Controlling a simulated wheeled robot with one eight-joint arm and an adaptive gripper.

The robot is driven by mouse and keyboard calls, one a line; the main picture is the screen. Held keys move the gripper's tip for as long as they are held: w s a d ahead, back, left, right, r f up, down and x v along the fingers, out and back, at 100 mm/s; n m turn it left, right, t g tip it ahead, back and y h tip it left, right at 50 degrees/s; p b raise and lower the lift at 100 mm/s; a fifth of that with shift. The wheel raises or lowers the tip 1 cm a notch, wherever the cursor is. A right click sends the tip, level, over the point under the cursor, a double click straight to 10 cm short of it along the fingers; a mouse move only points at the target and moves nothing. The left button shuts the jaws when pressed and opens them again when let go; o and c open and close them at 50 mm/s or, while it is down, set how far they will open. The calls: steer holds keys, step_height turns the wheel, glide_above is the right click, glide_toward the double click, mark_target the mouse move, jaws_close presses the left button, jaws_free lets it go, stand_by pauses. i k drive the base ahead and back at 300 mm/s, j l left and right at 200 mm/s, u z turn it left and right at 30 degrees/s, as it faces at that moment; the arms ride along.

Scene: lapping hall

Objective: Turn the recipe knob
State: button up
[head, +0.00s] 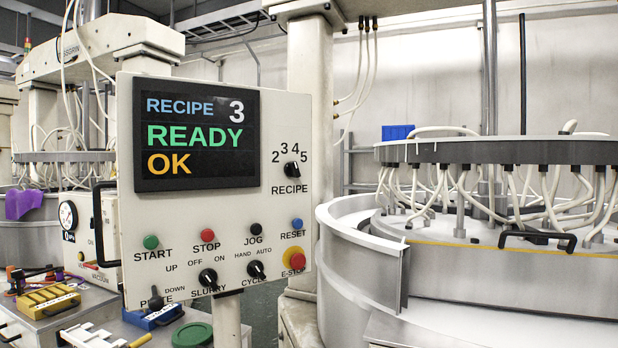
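The recipe knob (291,170) is a small black rotary knob at the upper right of the cream control panel (221,218). The numbers 2, 3, 4 and 5 arc over it and the word RECIPE is below it. Its pointer is too small to read surely. The panel's display (197,136) reads RECIPE 3, READY and OK. My gripper is not in view, and nothing covers the knob.
Below the knob are a blue RESET button (297,223) and a red E-STOP (294,257) on yellow. SLURRY (208,277) and CYCLE (256,269) switches sit lower. A large round lapping machine (490,270) stands right; a cart with tools is lower left.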

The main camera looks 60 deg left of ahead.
mark_target(291, 169)
steer(key=u, duration=2.35)
